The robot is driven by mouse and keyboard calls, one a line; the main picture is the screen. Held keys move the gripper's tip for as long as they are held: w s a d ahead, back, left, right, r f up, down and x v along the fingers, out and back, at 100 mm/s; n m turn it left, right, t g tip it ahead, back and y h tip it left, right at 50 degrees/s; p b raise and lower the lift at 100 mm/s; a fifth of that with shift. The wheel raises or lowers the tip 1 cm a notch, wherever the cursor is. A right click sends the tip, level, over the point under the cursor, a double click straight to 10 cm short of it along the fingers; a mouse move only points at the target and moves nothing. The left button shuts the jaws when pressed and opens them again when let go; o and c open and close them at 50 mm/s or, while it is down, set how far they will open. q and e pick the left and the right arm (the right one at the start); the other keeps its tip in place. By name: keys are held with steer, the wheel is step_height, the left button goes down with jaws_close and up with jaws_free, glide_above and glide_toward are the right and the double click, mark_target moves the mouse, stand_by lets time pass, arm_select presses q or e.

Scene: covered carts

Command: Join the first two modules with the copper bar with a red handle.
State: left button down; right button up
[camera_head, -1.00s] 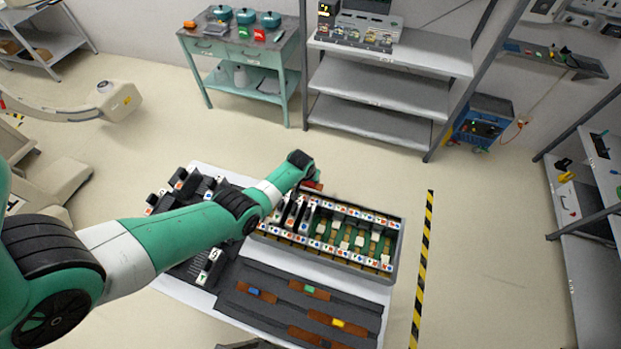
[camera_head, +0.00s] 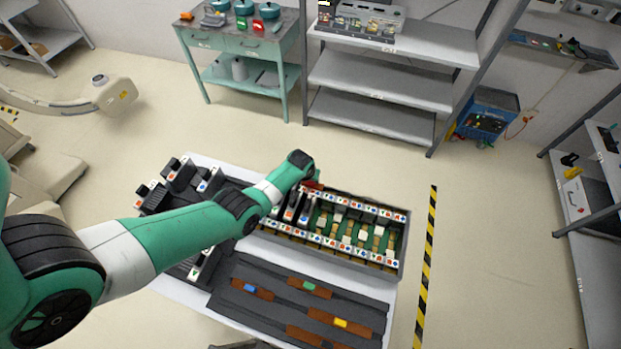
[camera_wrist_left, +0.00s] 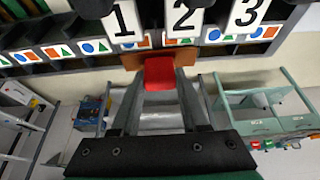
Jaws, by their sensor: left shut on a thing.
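My left gripper (camera_wrist_left: 158,100) is shut on the red handle (camera_wrist_left: 160,73) in the left wrist view. The copper bar (camera_wrist_left: 133,60) lies across the handle's end, close to the case edge by modules 1 (camera_wrist_left: 123,18) and 2 (camera_wrist_left: 184,16). I cannot tell whether it touches either module. Module 3 (camera_wrist_left: 249,12) is beside them. In the head view my left gripper (camera_head: 309,180) is at the far edge of the long case (camera_head: 401,250), with a bit of the red handle (camera_head: 315,186) showing. My right gripper is not in view.
A dark tray (camera_head: 228,298) in front of the case holds brown bars with blue, green and yellow handles. Dark blocks (camera_head: 180,172) stand left of the case, partly behind my arm. Floor is free right of the table, beyond a striped line (camera_head: 428,250).

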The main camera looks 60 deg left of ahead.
arm_select(q)
steer(key=shift+f, duration=0.15)
steer(key=shift+c, duration=1.7)
jaws_free()
steer(key=p+v, duration=1.1)
steer(key=p, duration=0.2)
steer(key=shift+r+p, duration=0.3)
steer(key=shift+p, duration=0.1)
